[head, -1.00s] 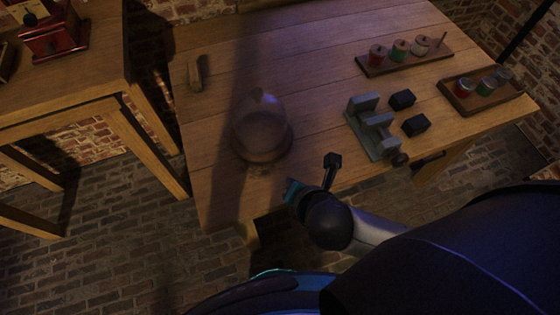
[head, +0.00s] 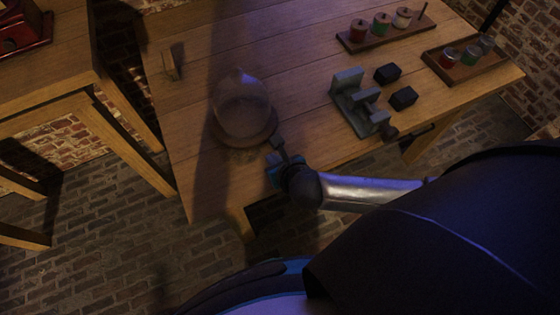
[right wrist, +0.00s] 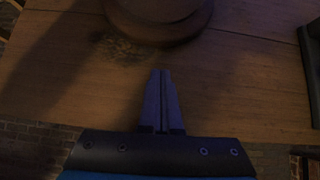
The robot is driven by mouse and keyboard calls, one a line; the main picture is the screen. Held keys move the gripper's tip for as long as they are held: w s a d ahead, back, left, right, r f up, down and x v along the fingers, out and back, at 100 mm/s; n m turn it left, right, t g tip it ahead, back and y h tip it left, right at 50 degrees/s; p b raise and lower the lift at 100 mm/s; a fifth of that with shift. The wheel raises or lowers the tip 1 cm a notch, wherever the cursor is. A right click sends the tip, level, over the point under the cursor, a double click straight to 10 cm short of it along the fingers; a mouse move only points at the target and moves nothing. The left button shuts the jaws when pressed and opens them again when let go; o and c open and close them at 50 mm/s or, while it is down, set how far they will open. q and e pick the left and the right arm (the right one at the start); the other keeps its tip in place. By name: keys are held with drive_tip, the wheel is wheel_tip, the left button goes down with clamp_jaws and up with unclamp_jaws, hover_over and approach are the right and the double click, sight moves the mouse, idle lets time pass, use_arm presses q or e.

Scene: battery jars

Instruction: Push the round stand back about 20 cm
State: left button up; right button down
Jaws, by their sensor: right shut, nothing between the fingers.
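The round stand (head: 219,130) is a dark wooden disc with a clear glass dome (head: 242,105) on it, upright on the wooden table near its front left. My right gripper (head: 267,156) is at the table's front edge, just in front of the stand and slightly to its right. In the right wrist view its closed, empty fingers (right wrist: 160,73) point at the stand's near rim (right wrist: 160,30), with a small gap of bare table seeming to remain. The fingertips are hard to make out in the head view. My left gripper is out of view.
Right of the stand is a grey stepped fixture (head: 355,105) with two black blocks (head: 403,97). Two wooden racks (head: 385,38) of jars stand farther right. A small wooden block (head: 170,66) lies at the back left. The table behind the stand looks clear.

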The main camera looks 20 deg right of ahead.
sight(261, 142)
drive_tip(key=shift+w+a, duration=0.15)
drive_tip(key=shift+w, duration=1.8)
drive_tip(key=shift+w+r, duration=0.15)
drive_tip(key=shift+w, duration=0.35)
drive_tip(key=w, duration=0.6)
drive_tip(key=w+p, duration=0.1)
drive_tip(key=w, duration=0.2)
drive_tip(key=shift+w+a, duration=0.35)
drive_tip(key=shift+w, duration=0.05)
drive_tip(key=w+b, duration=0.1)
drive_tip(key=w, duration=0.1)
drive_tip(key=w+b, duration=0.1)
drive_tip(key=w, duration=0.2)
drive_tip(key=w+b, duration=0.1)
drive_tip(key=w, duration=0.2)
drive_tip(key=shift+w+a+f, duration=0.2)
drive_tip(key=shift+a+f, duration=0.05)
drive_tip(key=shift+a, duration=0.05)
drive_tip(key=shift+w+r+b, duration=0.2)
drive_tip(key=shift+w+b, duration=0.25)
drive_tip(key=shift+w, duration=0.1)
